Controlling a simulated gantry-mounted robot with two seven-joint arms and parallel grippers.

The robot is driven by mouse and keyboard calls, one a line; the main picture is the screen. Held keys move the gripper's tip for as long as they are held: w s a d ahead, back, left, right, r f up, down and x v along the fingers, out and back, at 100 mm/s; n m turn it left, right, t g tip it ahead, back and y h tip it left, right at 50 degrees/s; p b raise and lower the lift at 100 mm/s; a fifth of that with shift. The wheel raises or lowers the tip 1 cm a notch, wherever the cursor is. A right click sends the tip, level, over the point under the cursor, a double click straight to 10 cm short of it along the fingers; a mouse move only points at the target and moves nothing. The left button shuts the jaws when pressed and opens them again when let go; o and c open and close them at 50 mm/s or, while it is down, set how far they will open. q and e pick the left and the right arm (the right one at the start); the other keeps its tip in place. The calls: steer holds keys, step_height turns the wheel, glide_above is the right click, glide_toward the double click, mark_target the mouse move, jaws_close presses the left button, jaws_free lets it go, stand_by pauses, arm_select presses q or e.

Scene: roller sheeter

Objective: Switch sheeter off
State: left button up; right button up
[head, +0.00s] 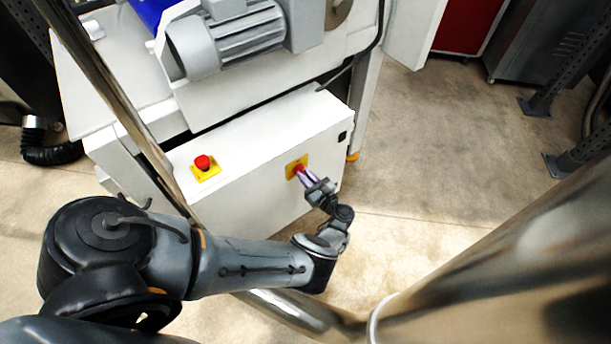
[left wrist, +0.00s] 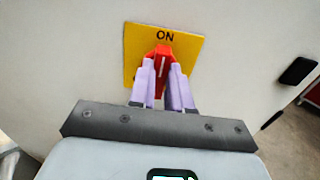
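The sheeter's white cabinet (head: 262,196) stands in front of me in the head view. A red rotary switch sits on a yellow plate (head: 291,163) on its front face. In the left wrist view the plate (left wrist: 193,58) reads "ON" at the top, and the red switch (left wrist: 162,52) has a white line pointing nearly upright. My left gripper (head: 303,174) is at the switch; in the left wrist view its purple fingers (left wrist: 164,70) lie on either side of the red handle, seemingly touching it. The fingers partly hide the switch. My right gripper is not in view.
A red mushroom button (head: 203,162) on a yellow base sits on the cabinet's top. A grey motor (head: 228,38) is above it. Shiny metal posts cross the view at left and lower right. The floor right of the cabinet is clear.

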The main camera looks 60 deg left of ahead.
arm_select(q)
jaws_close()
steer(key=shift+n, duration=0.4)
steer(key=n, duration=0.5)
steer(key=n+b, duration=0.1)
steer(key=n, duration=0.5)
steer(key=n+b, duration=0.1)
steer(key=n, duration=0.5)
steer(key=shift+s+f, duration=0.35)
steer(key=shift+f, duration=0.05)
